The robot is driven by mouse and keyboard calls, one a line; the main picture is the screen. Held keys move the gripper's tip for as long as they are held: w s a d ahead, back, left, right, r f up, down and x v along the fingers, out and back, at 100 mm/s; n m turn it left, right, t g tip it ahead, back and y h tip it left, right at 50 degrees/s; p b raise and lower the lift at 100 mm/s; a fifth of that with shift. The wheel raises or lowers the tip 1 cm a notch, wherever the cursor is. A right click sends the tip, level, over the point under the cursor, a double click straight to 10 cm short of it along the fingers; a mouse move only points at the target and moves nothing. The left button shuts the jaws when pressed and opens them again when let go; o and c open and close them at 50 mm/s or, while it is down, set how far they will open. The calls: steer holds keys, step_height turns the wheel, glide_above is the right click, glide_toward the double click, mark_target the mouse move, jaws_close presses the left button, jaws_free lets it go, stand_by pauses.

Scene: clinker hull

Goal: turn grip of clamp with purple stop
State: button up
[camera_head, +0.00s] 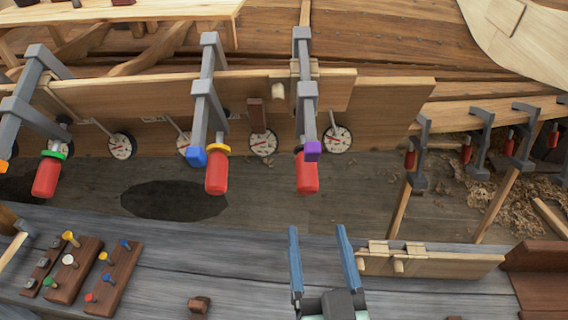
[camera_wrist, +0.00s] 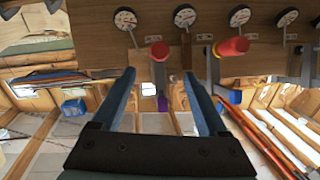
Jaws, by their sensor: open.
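The clamp with the purple stop (camera_head: 312,151) hangs over the plank edge, right of centre in the head view. Its red grip (camera_head: 307,175) points down toward the bench. In the wrist view the red grip (camera_wrist: 159,51) and purple stop (camera_wrist: 162,103) appear between my fingers' lines. My gripper (camera_head: 318,230) is open and empty, below the red grip in the head view and apart from it. In the wrist view my gripper (camera_wrist: 160,74) has its fingers spread to either side of this clamp; depth to the grip is hard to judge.
Left of it stands a clamp with a blue stop and yellow ring (camera_head: 217,149), then one with a green ring (camera_head: 55,154). Round dials (camera_head: 338,139) line the plank. A wooden block (camera_head: 430,264) lies right of my gripper. Pegged racks (camera_head: 75,270) sit on the bench.

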mark_target(310, 191)
steer(key=w+p, duration=0.1)
steer(key=w, duration=0.3)
steer(key=w+a+p, duration=0.1)
steer(key=w, duration=0.3)
steer(key=w+a, duration=0.1)
steer(key=w, duration=0.3)
steer(key=shift+w+p, duration=0.2)
steer(key=shift+p, duration=0.2)
steer(key=shift+c, duration=0.3)
jaws_close()
